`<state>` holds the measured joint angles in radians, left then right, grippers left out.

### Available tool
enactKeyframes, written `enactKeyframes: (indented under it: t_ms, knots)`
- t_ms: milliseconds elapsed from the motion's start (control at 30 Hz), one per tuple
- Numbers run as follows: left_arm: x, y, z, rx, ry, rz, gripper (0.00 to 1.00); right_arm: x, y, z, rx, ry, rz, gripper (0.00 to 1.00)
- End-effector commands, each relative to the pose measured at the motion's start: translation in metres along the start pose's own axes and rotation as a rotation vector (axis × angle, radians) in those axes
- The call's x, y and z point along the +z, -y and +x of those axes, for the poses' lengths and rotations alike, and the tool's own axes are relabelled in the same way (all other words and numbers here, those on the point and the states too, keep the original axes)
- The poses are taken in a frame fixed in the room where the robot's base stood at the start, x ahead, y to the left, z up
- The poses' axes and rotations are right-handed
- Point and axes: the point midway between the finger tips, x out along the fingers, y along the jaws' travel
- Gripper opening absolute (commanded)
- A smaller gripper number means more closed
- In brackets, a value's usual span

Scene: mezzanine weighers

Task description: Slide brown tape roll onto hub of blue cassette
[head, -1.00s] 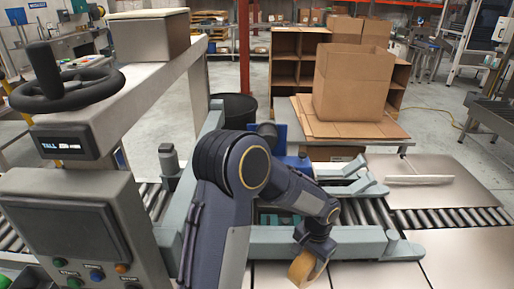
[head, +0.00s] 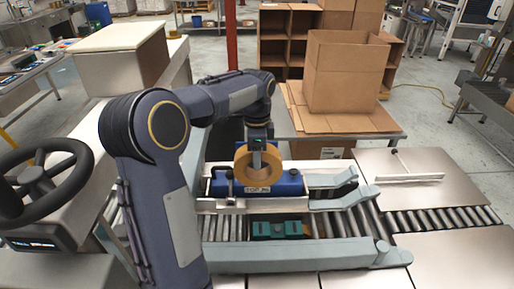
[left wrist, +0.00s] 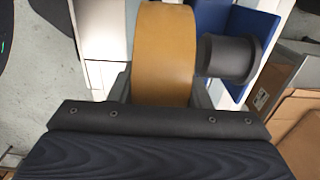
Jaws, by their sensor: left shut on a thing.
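The brown tape roll (head: 243,157) stands upright in the head view, in front of the blue cassette (head: 289,186). My left gripper (head: 257,150) reaches over from behind and above and is shut on the roll's upper rim. In the left wrist view the roll (left wrist: 165,50) shows edge-on between the fingers. A dark grey flanged cylinder (left wrist: 228,58), which looks like the hub, is close beside the roll there, with blue cassette panels (left wrist: 238,22) behind it. The roll's bore is partly covered by a finger, and I cannot tell whether roll and hub touch. My right gripper is out of view.
The cassette sits on a pale machine frame over a roller conveyor (head: 350,224). A teal block (head: 277,229) lies lower in front. Grey guide rails (head: 300,258) run along the front. An open cardboard box (head: 345,75) stands on a table behind.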

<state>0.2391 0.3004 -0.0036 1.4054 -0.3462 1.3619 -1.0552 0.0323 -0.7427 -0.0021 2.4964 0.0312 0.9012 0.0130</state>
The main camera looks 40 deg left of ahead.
Motion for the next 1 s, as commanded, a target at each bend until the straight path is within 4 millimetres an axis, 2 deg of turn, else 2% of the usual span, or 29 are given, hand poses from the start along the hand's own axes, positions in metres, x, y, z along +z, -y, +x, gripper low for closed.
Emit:
enactKeyframes:
  t_ms: [667,1000]
  knots:
    - [0.000,0.015,0.037,-0.001,-0.001,-0.002,0.05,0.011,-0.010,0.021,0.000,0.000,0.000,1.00]
    - [0.000,0.015,0.038,-0.002,-0.001,-0.002,0.05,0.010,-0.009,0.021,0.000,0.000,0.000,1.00]
